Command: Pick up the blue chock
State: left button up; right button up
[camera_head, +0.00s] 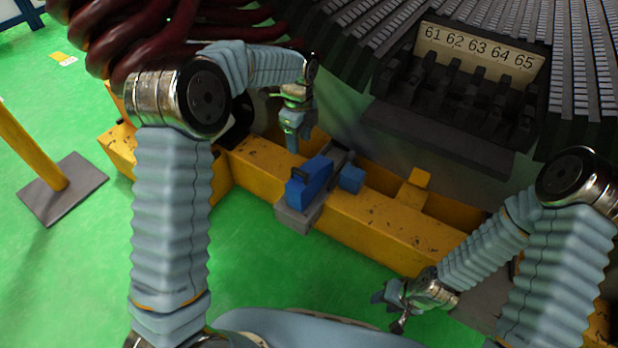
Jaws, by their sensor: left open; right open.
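A larger blue block (312,181) with a dark part on its left face sits on a grey block at the yellow beam. A smaller blue block (351,178) is just to its right on the beam. I cannot tell which of the two is the chock. My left gripper (292,142) hangs above and behind the larger block, pointing down. It is open and appears empty, apart from both blocks. My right gripper (388,308) is open and empty at the lower right, in front of the beam and well away from both blocks.
The yellow beam (365,222) runs across the middle, with the grey block (297,217) at its front side. Behind it stands the dark stator with a number plate (478,47). Thick dark red cables (130,35) are at upper left. Green floor (262,270) in front is clear.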

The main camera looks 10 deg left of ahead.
aim_at(300, 171)
pick_arm(q)
notch_tip(300, 171, down, 9)
jog(key=shift+r+b, duration=0.2)
jog(key=shift+b, duration=0.85)
notch_tip(300, 171, down, 5)
jog(key=shift+s+f+b, duration=0.1)
jog(key=shift+s+b, duration=0.05)
jog(key=shift+b, duration=0.45)
jog(key=shift+a, duration=0.1)
grip_shut()
pick_arm(e)
jog(key=f, duration=0.4)
jog(key=shift+s+d+f, duration=0.25)
jog(key=shift+s+f, duration=0.05)
jog(key=shift+s, duration=0.05)
